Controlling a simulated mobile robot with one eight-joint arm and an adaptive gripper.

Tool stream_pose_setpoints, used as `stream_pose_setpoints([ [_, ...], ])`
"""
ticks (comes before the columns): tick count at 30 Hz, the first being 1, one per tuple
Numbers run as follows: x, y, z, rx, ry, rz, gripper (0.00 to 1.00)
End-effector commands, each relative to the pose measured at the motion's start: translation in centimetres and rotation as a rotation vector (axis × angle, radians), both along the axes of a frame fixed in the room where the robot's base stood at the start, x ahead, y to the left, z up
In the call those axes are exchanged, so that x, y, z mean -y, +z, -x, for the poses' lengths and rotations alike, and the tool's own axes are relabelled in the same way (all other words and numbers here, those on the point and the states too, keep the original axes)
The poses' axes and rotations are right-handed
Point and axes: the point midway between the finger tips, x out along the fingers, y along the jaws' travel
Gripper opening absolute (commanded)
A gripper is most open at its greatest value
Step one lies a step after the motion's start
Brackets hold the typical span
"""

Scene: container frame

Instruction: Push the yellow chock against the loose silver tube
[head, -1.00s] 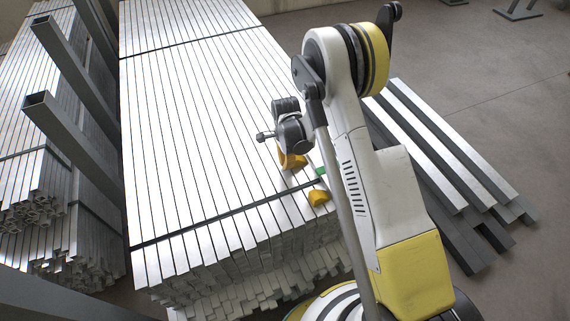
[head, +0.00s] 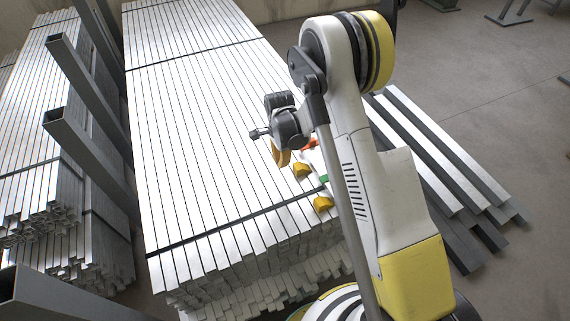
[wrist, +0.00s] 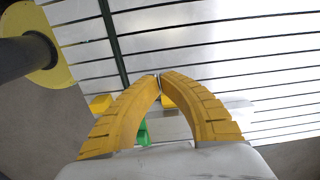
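My gripper (head: 281,153) is over the bundle of silver tubes in the head view. In the wrist view its two curved yellow fingers (wrist: 159,76) meet at the tips, with nothing held between them. One yellow chock (head: 302,170) lies on the bundle just right of and below the gripper. A second yellow chock (head: 323,204) lies nearer the front end. In the wrist view, one chock (wrist: 168,102) shows through the gap between the fingers and another (wrist: 100,103) shows left of them. A pale tube piece (wrist: 174,126) lies behind the fingers, mostly hidden; I cannot tell whether a chock touches it.
A dark strap (head: 235,218) crosses the bundle (head: 190,120). A green item (head: 323,179) and an orange item (head: 310,144) lie near the chocks. Grey uprights (head: 85,75) stand at the left. More tubes (head: 440,150) lie on the floor at the right.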

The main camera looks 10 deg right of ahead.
Motion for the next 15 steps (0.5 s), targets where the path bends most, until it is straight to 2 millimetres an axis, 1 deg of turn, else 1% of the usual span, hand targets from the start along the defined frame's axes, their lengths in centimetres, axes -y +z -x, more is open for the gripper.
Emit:
stream_pose_setpoints([
  [1,0.0,-0.8,0.0,0.0,-0.001,0.0,0.0],
  [5,0.0,-3.0,0.0,0.0,-0.001,0.0,0.0],
  [12,0.0,-8.3,0.0,0.0,-0.001,0.0,0.0],
  [15,0.1,-10.3,0.0,0.0,-0.001,0.0,0.0],
])
